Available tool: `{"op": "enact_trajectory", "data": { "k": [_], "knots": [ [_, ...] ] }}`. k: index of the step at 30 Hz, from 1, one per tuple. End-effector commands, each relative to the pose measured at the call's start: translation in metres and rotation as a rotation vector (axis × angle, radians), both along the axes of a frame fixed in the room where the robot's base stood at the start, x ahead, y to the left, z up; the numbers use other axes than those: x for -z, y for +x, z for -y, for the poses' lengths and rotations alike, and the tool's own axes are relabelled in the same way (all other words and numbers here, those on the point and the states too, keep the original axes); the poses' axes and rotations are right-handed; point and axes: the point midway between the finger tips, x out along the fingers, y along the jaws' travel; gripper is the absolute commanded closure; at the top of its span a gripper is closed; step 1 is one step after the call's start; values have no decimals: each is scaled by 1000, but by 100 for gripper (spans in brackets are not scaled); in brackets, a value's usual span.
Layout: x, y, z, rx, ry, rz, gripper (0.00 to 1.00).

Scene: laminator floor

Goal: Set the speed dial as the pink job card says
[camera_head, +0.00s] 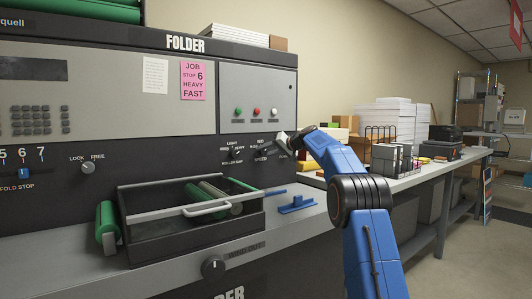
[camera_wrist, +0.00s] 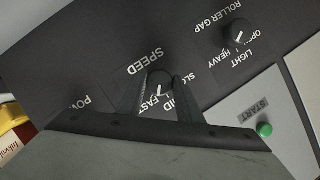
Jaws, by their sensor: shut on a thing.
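The pink job card (camera_head: 194,80) on the grey panel reads JOB, STOP 6, HEAVY, FAST. In the wrist view the round black speed dial (camera_wrist: 160,79) sits between the two dark fingers of my gripper (camera_wrist: 160,92), which is shut on it. The dial's white mark points down in the picture, toward the FAST label; MID and SLOW lie to the right, partly covered by a finger.
The roller gap knob (camera_wrist: 240,33) and green START button (camera_wrist: 265,130) are near my gripper. The fold stop slider (camera_head: 24,173) stands at 6. A lock knob (camera_head: 88,167), an open roller tray (camera_head: 180,253) and a wind-out knob (camera_head: 213,268) are lower left.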

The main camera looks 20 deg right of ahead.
Motion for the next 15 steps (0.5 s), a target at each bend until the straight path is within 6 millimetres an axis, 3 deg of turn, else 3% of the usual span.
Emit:
{"op": "enact_trajectory", "data": {
  "k": [15],
  "knots": [
    [2, 1, 2, 2, 295, -96, 90]
  ]
}}
